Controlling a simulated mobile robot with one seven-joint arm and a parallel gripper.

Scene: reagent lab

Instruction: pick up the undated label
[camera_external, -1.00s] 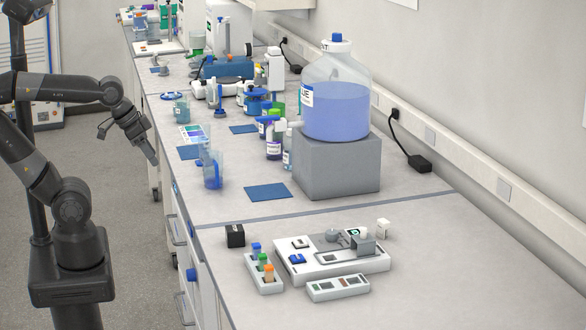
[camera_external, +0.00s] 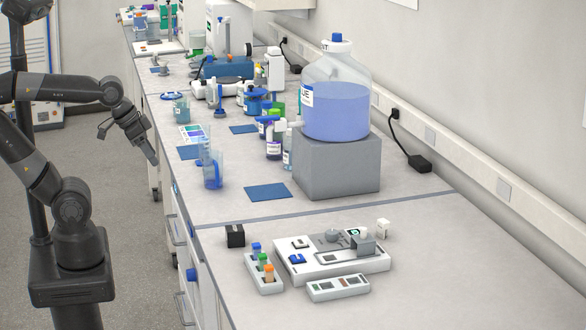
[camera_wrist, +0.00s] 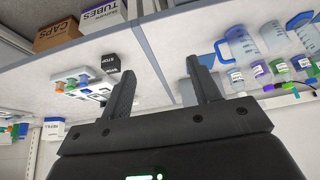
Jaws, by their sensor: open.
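I cannot make out a label that I can tell is undated in either view. A white strip holder (camera_external: 338,286) with small dark and pale rectangles lies at the front of the bench; its markings are too small to read. Behind it is a white station (camera_external: 330,258) with a blue piece and grey parts on top. My gripper (camera_external: 128,143) hangs over the floor beside the left bench edge, away from these things. In the wrist view my gripper (camera_wrist: 162,88) has its two fingers wide apart, with nothing between them.
A rack of coloured-cap tubes (camera_external: 264,270) and a black block (camera_external: 235,236) stand left of the station. A large blue-liquid carboy (camera_external: 336,110) sits on a grey block (camera_external: 338,170). Beakers (camera_external: 212,175), blue mats (camera_external: 268,191) and bottles stand farther back. The front right bench is clear.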

